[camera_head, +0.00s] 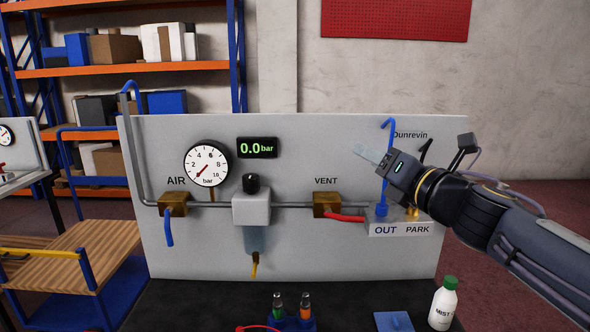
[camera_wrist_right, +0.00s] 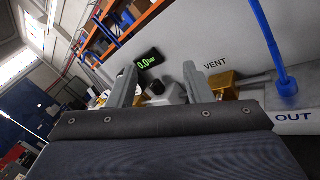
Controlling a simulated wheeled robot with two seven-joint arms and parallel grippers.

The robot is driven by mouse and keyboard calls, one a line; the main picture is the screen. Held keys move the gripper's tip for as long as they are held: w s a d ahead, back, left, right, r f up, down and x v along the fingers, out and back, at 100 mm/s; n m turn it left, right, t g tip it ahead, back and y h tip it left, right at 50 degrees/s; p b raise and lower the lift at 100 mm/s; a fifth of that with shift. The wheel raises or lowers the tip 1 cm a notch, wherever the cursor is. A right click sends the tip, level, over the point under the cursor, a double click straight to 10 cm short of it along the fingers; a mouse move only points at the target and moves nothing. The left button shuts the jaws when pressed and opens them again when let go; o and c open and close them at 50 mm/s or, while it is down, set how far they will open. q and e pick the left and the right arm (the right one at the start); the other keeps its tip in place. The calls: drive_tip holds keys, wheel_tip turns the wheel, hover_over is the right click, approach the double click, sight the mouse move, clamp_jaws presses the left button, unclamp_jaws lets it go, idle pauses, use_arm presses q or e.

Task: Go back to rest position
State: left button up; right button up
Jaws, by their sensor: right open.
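My right gripper (camera_head: 372,157) is raised in front of the right part of the grey panel (camera_head: 290,140), close to the blue hose above the OUT label. In the right wrist view its two fingers (camera_wrist_right: 162,88) stand apart with nothing between them. The pressure display (camera_head: 257,148) reads 0.0 bar and the round gauge (camera_head: 206,164) has its needle near the low end. The blue hose (camera_head: 386,150) rises from the OUT port. The red lever (camera_head: 345,217) by VENT points right, and the blue lever (camera_head: 169,228) under AIR hangs down. My left gripper is not in view.
On the dark bench (camera_head: 180,305) stand a white bottle (camera_head: 442,305) with a green cap, a blue pad (camera_head: 393,321) and a small blue holder (camera_head: 291,323) with green and orange pieces. A wooden-topped cart (camera_head: 60,270) and shelves (camera_head: 120,70) are at left.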

drive_tip(key=s+d+f+m+g+h, duration=0.1)
drive_tip(key=s+d+f+m+h, duration=0.5)
drive_tip(key=m, duration=0.5)
drive_tip(key=s+d+f+m+g+h, duration=0.1)
drive_tip(key=s+d+f+m+h, duration=0.2)
drive_tip(key=d+f+m, duration=0.6)
drive_tip(key=s+a+f+m+g+y, duration=0.1)
drive_tip(key=s+a+f+m+g, duration=0.3)
drive_tip(key=s+f+m, duration=0.4)
drive_tip(key=s+a+f+m+g+y, duration=0.2)
drive_tip(key=s+a+f+m+g, duration=0.2)
drive_tip(key=s+f+m, duration=0.4)
drive_tip(key=s+f+g, duration=0.1)
drive_tip(key=s, duration=0.5)
drive_tip(key=shift+a+f+m+y, duration=0.3)
drive_tip(key=shift+a+f+m, duration=0.05)
drive_tip(key=shift+f+m, duration=0.05)
